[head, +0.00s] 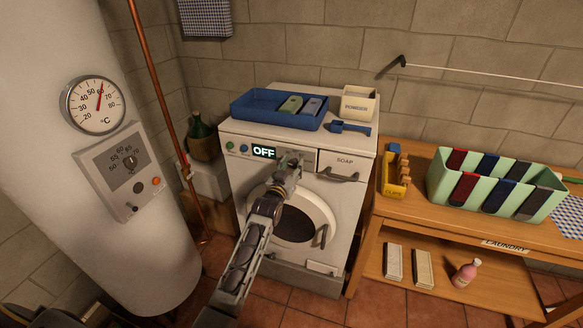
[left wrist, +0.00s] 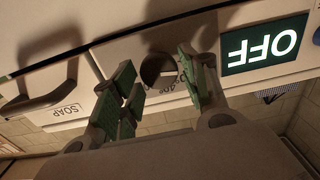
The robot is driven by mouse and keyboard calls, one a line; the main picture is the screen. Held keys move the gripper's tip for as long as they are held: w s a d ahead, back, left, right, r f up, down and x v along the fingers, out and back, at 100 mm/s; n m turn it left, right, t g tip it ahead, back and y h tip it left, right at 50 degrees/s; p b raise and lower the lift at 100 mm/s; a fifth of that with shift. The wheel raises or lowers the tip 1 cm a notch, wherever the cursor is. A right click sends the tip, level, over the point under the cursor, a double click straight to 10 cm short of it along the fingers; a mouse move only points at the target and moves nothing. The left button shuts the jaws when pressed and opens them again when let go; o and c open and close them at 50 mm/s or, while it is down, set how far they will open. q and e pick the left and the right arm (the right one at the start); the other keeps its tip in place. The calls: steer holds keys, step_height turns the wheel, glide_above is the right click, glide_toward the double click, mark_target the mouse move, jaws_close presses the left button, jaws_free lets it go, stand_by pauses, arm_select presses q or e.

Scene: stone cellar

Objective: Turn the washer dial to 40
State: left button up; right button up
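The white washer (head: 330,150) stands against the stone wall, with its round door below the control panel. Its lit display (head: 264,152) reads OFF, and the display also shows upside down in the left wrist view (left wrist: 262,46). The round washer dial (left wrist: 159,72) shows in the left wrist view, just beyond my fingertips and between them in the picture. In the head view my gripper hides the dial. My left gripper (head: 291,160) is in front of the panel, right of the display. Its green-padded fingers (left wrist: 162,88) are apart, with gaps beside the dial. My right gripper is not in view.
A blue tray (head: 250,106) and a powder box (head: 358,103) stand on the washer. The soap drawer handle (head: 338,175) juts out right of my gripper. A white boiler (head: 150,240) with its own knob stands left. A wooden laundry table (head: 405,208) stands right.

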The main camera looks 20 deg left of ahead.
arm_select(q)
steer(key=c, duration=0.6)
steer(key=shift+o, duration=0.2)
steer(key=shift+m, duration=0.4)
steer(key=m+p, duration=0.1)
steer(key=m, duration=0.1)
steer(key=shift+d+m+p, duration=0.1)
steer(key=shift+m+p, duration=0.25)
steer(key=shift+m, duration=0.05)
steer(key=m, duration=0.2)
steer(key=shift+m+p, duration=0.3)
steer(key=m, duration=0.4)
steer(key=shift+f+m, duration=0.1)
steer(key=shift+m, duration=0.2)
steer(key=m, duration=0.3)
steer(key=shift+d, duration=0.1)
steer(key=shift+m, duration=1)
steer(key=shift+f, duration=0.1)
